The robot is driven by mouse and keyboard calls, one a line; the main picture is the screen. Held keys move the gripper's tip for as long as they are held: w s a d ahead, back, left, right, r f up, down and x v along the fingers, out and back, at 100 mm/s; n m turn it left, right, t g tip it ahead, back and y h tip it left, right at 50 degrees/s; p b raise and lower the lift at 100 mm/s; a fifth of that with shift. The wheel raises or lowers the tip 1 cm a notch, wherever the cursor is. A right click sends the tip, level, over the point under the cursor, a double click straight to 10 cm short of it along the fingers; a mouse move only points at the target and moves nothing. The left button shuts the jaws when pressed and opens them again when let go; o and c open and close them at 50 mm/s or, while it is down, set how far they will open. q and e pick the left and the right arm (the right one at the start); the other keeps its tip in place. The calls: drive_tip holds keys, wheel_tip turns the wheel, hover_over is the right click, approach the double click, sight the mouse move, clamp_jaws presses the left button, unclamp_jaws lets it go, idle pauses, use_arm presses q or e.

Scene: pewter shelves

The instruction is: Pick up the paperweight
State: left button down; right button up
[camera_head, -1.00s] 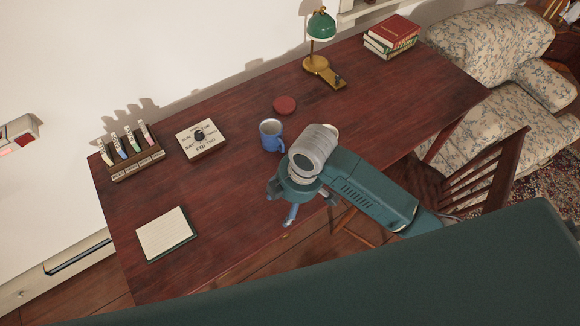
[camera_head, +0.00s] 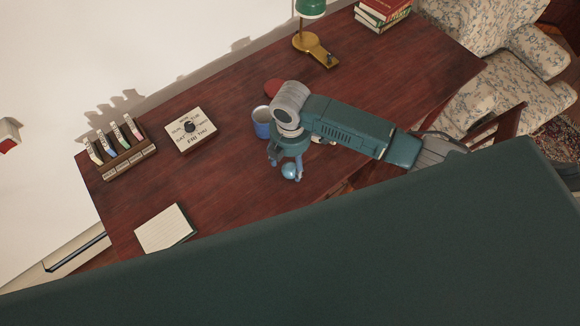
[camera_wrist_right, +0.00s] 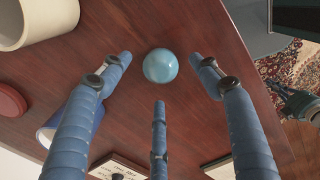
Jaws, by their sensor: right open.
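The paperweight appears to be a glossy light-blue ball (camera_head: 289,171) on the dark red desk, near its front edge. My right gripper (camera_head: 286,168) is open, with its blue fingers around and above the ball. In the right wrist view the ball (camera_wrist_right: 160,66) lies between the spread fingertips of my gripper (camera_wrist_right: 160,76), with gaps visible on both sides; I see no contact.
A blue mug (camera_head: 261,123) stands close behind my right gripper. A cream cup (camera_wrist_right: 36,20) is beside it in the wrist view. A red disc (camera_head: 275,87), a calendar block (camera_head: 190,129) and a notepad (camera_head: 164,229) lie on the desk (camera_head: 228,180). The desk's left middle is clear.

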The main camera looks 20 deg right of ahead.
sight(291, 166)
wheel_tip(291, 166, down, 3)
drive_tip(key=shift+f, duration=0.15)
drive_tip(key=c, duration=1.3)
use_arm(q)
drive_tip(key=shift+w+r, duration=0.25)
drive_tip(key=shift+w, duration=0.25)
drive_tip(key=shift+w+r, duration=0.25)
drive_tip(key=shift+w, duration=0.2)
use_arm(e)
drive_tip(key=shift+c, duration=0.6)
